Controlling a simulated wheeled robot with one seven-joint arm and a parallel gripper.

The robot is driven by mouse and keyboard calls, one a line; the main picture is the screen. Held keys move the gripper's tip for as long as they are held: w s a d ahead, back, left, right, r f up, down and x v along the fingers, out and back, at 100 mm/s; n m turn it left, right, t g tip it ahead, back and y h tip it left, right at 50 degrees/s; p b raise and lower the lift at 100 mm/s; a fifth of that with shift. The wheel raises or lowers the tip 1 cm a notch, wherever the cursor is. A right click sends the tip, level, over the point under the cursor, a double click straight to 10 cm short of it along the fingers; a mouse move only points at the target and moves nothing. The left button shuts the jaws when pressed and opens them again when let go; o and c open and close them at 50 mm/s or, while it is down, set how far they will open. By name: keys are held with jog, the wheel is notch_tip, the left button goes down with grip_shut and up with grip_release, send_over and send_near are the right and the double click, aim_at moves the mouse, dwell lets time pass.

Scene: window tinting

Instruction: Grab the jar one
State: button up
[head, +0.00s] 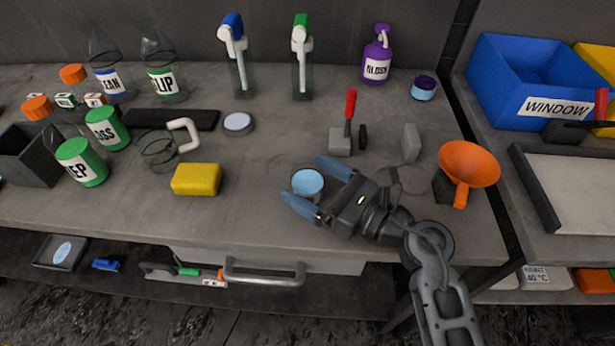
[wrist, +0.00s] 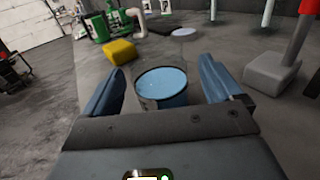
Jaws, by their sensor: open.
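A small round jar (head: 307,182) with light blue contents stands near the front edge of the workbench. In the wrist view the jar (wrist: 162,86) sits between the two blue fingers. My gripper (head: 308,183) is open around it, one finger on either side, with gaps still showing between the fingers and the jar. Its lower part is partly hidden by the gripper body in the wrist view. Another small jar (head: 423,87) with blue contents and a dark rim stands at the back right of the bench.
A yellow sponge (head: 196,179) lies left of my gripper. An orange funnel (head: 468,166) stands to the right. A drawer handle (head: 263,272) juts out below the bench edge.

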jog(key=shift+w+a, duration=0.35)
jog(key=shift+a, duration=0.2)
jog(key=shift+c, duration=0.2)
jog(key=c, duration=1)
